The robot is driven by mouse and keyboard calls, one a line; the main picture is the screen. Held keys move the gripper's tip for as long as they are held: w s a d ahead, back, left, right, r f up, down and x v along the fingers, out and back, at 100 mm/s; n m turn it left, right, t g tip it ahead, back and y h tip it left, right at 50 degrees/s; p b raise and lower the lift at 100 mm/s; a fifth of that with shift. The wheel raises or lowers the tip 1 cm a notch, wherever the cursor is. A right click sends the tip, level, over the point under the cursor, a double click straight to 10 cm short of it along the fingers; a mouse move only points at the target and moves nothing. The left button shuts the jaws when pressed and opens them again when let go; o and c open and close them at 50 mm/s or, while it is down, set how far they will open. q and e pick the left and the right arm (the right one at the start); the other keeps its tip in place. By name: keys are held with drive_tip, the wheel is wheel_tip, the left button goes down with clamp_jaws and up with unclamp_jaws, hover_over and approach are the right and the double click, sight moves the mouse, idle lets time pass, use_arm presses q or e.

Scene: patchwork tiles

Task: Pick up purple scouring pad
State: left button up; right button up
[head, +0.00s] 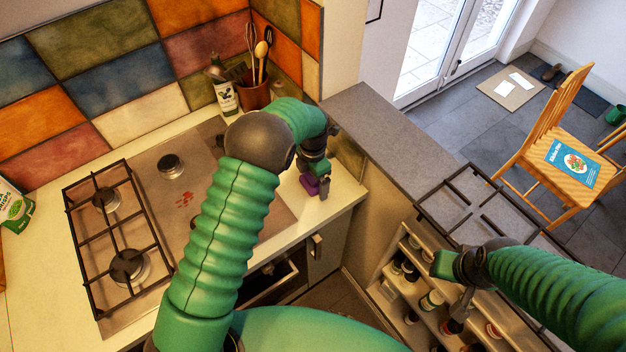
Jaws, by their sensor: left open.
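The purple scouring pad (310,184) is a small purple patch near the right end of the cream counter, close to its front edge. My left gripper (318,186) reaches down over it, its fingers open right at the pad. The gripper partly covers the pad, and I cannot tell whether they touch. My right gripper (455,280) is at the lower right, over the rack of jars, well away from the pad. Its fingers are too unclear to tell whether they are open or shut.
A gas hob (123,245) fills the counter to the left. A utensil pot (255,95) and a bottle (225,95) stand at the back, behind my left arm. A spice rack (400,310) is below right. A wooden chair (545,150) stands beyond the grey ledge (385,135).

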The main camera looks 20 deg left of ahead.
use_arm(q)
drive_tip(key=shift+w, duration=0.1)
drive_tip(key=shift+a, duration=0.35)
drive_tip(key=c, duration=1.4)
drive_tip(key=shift+d, duration=0.2)
drive_tip(key=shift+c, duration=0.2)
